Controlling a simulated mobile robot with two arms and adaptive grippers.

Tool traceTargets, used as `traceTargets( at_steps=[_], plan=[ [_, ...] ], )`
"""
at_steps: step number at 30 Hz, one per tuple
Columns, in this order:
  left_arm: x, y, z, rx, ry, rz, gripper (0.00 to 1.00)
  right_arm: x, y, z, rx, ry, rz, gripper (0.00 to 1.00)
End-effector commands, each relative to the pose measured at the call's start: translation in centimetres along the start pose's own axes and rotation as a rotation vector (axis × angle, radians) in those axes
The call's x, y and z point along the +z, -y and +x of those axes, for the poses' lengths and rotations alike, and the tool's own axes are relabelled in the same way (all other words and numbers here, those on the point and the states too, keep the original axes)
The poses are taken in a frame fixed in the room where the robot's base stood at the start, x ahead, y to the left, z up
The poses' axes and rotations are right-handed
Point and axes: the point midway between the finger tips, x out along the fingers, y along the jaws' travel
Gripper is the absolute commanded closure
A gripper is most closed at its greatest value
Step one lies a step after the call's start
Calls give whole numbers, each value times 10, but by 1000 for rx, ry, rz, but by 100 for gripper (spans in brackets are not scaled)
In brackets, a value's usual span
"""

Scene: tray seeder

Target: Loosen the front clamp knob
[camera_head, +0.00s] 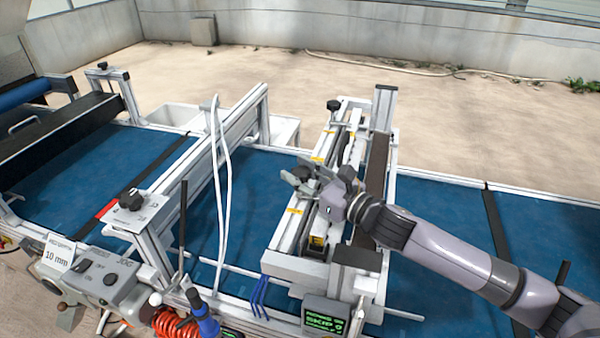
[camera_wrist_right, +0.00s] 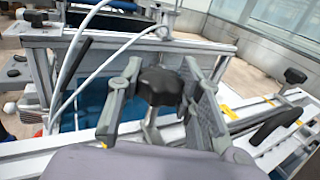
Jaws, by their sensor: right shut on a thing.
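The front clamp knob (camera_wrist_right: 161,86) is black and lobed, on a metal stem. In the right wrist view it sits between the two fingers of my right gripper (camera_wrist_right: 163,92), which is shut on it. In the head view my right gripper (camera_head: 306,179) is over the seeding unit's white frame (camera_head: 283,232), its arm coming in from the right; its fingers and wrist largely hide the knob there. A similar black knob (camera_head: 333,105) stands at the far end of the unit and also shows in the right wrist view (camera_wrist_right: 295,75). My left gripper is not in view.
A blue conveyor belt (camera_head: 440,205) runs under the unit. A white gantry (camera_head: 232,130) with hanging white cables (camera_head: 220,170) stands to the left. A small display (camera_head: 335,315) and a red coiled hose (camera_head: 176,325) are at the near edge.

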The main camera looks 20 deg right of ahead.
Motion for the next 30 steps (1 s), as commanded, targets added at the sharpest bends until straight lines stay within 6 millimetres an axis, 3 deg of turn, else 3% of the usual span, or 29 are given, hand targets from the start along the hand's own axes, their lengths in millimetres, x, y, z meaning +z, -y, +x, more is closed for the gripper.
traceTargets(
  at_steps=[11,19,23,30],
  plan=[
    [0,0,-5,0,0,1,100,2,2,0,93,-1,-7,95],
    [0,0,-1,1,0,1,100,0,3,1,305,0,-7,95],
    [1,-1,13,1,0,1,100,-4,2,1,428,1,-7,95],
    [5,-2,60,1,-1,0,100,-9,2,1,654,4,-6,95]
  ],
)
